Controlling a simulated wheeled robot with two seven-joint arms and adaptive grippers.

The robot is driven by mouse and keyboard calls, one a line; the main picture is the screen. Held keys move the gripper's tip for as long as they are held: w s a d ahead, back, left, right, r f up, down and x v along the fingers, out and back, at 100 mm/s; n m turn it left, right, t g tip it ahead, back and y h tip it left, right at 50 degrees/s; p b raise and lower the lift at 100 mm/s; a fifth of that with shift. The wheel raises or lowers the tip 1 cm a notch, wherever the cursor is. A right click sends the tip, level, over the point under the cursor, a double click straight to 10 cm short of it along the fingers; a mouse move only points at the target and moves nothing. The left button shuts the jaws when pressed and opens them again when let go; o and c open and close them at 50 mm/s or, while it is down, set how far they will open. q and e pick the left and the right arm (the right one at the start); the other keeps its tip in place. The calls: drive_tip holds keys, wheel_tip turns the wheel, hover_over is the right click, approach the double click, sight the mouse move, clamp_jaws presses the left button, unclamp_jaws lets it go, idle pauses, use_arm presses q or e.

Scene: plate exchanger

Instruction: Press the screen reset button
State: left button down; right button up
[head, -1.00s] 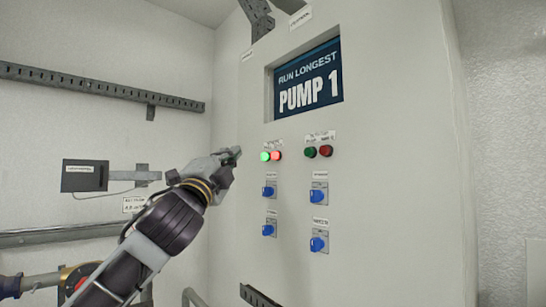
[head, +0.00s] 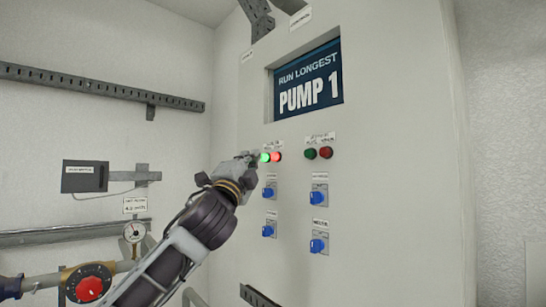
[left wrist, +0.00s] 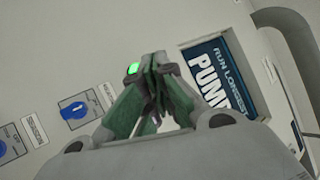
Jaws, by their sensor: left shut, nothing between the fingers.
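The control panel (head: 375,200) carries a screen (head: 308,82) reading "RUN LONGEST PUMP 1". Below the screen are a lit green button (head: 265,157) and a lit red button (head: 276,156), then a dark green button (head: 311,153) and a dark red button (head: 326,152). I cannot read which label names the screen reset. My left gripper (head: 250,158) is shut and empty, its tips just left of the lit green button. In the left wrist view the shut fingertips (left wrist: 158,62) are beside the lit green button (left wrist: 132,69); contact cannot be told. My right gripper is not in view.
Several blue rotary switches (head: 318,196) stick out below the buttons. At the left are a grey wall box (head: 85,176), a pressure gauge (head: 134,232) and a red valve knob (head: 90,288) on a pipe. The panel front right of the buttons is clear.

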use_arm(q)
drive_tip(key=shift+w+d, duration=0.8)
drive_tip(key=shift+d, duration=0.35)
drive_tip(key=shift+w+d+p, duration=0.35)
drive_tip(key=shift+w+d, duration=0.15)
drive_tip(key=shift+d, duration=0.15)
idle(2.3)
drive_tip(key=shift+s+a, duration=0.2)
drive_tip(key=shift+a, duration=0.1)
drive_tip(key=shift+s+a, duration=0.3)
drive_tip(key=shift+a, duration=0.05)
drive_tip(key=shift+a, duration=0.1)
idle(0.6)
drive_tip(key=s+a, duration=0.1)
drive_tip(key=a, duration=0.1)
drive_tip(key=s+a, duration=0.2)
drive_tip(key=shift+b, duration=0.35)
drive_tip(key=shift+d, duration=0.1)
idle(1.0)
